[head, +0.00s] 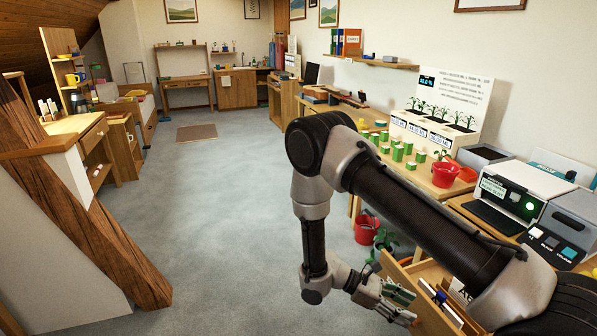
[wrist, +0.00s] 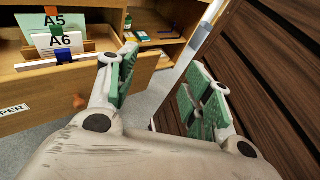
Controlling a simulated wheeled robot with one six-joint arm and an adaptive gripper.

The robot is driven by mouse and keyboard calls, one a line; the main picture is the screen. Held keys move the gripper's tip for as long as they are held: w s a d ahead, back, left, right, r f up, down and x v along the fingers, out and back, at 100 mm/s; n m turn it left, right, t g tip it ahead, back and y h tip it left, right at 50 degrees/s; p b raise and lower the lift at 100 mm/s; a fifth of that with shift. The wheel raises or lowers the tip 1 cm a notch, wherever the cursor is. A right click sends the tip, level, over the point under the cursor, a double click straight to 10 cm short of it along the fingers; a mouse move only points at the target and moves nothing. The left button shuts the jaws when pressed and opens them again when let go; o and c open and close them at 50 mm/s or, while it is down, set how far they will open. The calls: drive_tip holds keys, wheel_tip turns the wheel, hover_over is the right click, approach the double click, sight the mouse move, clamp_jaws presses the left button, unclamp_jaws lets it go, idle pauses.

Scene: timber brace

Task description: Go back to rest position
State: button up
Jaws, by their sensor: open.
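My gripper (head: 398,302) is at the lower right in the head view, beside an open drawer. In the wrist view my gripper (wrist: 160,95) shows its two green-padded fingers spread apart, with nothing between them. The open wooden drawer (wrist: 30,103) lies to the left of the fingers and holds cards marked A5 and A6 (wrist: 62,50). The same drawer (head: 405,268) shows in the head view, partly hidden by my arm.
A bench with green pots, a red bucket (head: 445,174) and a grey-white machine (head: 510,192) runs along the right wall. A dark slatted wooden panel (wrist: 250,70) stands close right of the fingers. A slanted timber (head: 75,205) is at left. Grey floor (head: 215,230) is clear.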

wheel_tip(320, 180, up, 15)
drive_tip(key=m+g+y, duration=0.1)
drive_tip(key=m+y, duration=0.5)
drive_tip(key=s+d+r+m+t+y, duration=0.2)
drive_tip(key=s+d+r+m+t, duration=0.1)
drive_tip(key=r, duration=0.6)
drive_tip(key=s+d+r+m+t+y, duration=0.2)
drive_tip(key=s+r+t+y, duration=0.1)
drive_tip(key=r, duration=0.5)
drive_tip(key=s+d+r+m+t+y, duration=0.2)
drive_tip(key=s+d+r+m+t, duration=0.1)
drive_tip(key=r, duration=0.6)
drive_tip(key=shift+s+d+r+m+t+y, duration=0.35)
drive_tip(key=shift+s+t, duration=0.35)
drive_tip(key=shift+s, duration=0.35)
